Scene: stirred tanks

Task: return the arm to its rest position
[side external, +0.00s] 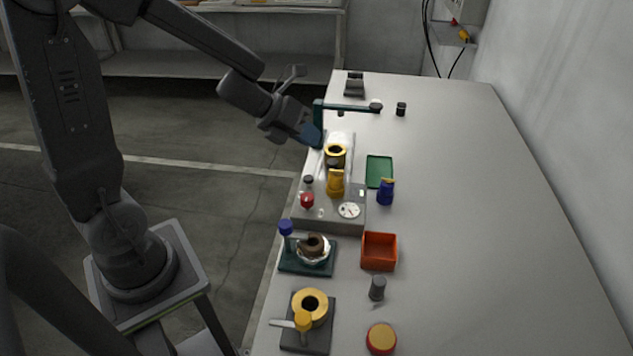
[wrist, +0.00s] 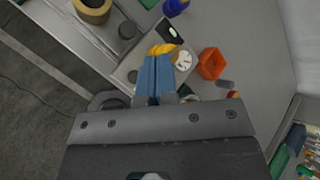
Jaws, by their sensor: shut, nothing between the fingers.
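My gripper (side external: 316,138) is at the near long edge of the table, above the far end of a grey panel unit (side external: 329,222) and beside a teal post with an arm (side external: 346,106). Its blue fingers are together with nothing between them. In the wrist view my gripper (wrist: 162,60) points toward the panel, and a yellow part (wrist: 163,48) shows just beyond the fingertips. I cannot tell whether the fingers touch the post. My arm reaches out from its base, bent at the elbow.
The panel carries a yellow valve (side external: 336,184), a red knob (side external: 307,200) and a gauge (side external: 349,210). Around it are a green tray (side external: 380,171), a blue bottle (side external: 385,193), an orange bin (side external: 379,251) and a yellow ring (side external: 310,303). The table's right side is clear.

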